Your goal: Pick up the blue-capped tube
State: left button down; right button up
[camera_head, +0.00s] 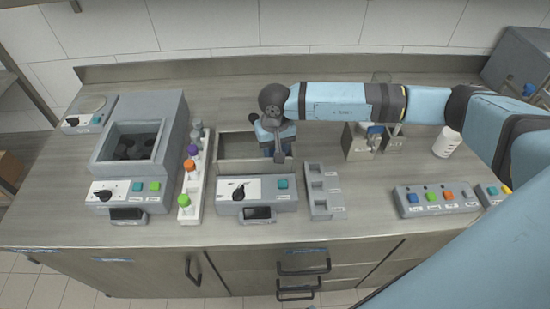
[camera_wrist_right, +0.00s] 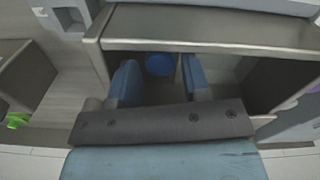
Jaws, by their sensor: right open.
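The blue cap (camera_wrist_right: 159,65) shows in the right wrist view, inside a grey box-like device and between my right gripper's two blue fingers. My right gripper (camera_wrist_right: 158,74) is open, with a visible gap between each finger and the cap; the tube's body cannot be made out. In the head view my right gripper (camera_head: 277,150) reaches down into the right part of the open-topped device (camera_head: 230,166), and the blue cap cannot be told apart there. My left gripper is not in view.
A white rack (camera_head: 186,210) with purple-, orange- and green-capped tubes stands left of the device. A grey slotted block (camera_head: 322,190) is close on its right. A large grey bath (camera_head: 130,150) stands further left. A button panel (camera_head: 435,198) and white bottle (camera_head: 447,142) are at the right.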

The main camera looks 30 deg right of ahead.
notch_tip(320, 180, down, 2)
jog(key=shift+f, duration=0.15)
jog(key=c, duration=0.7)
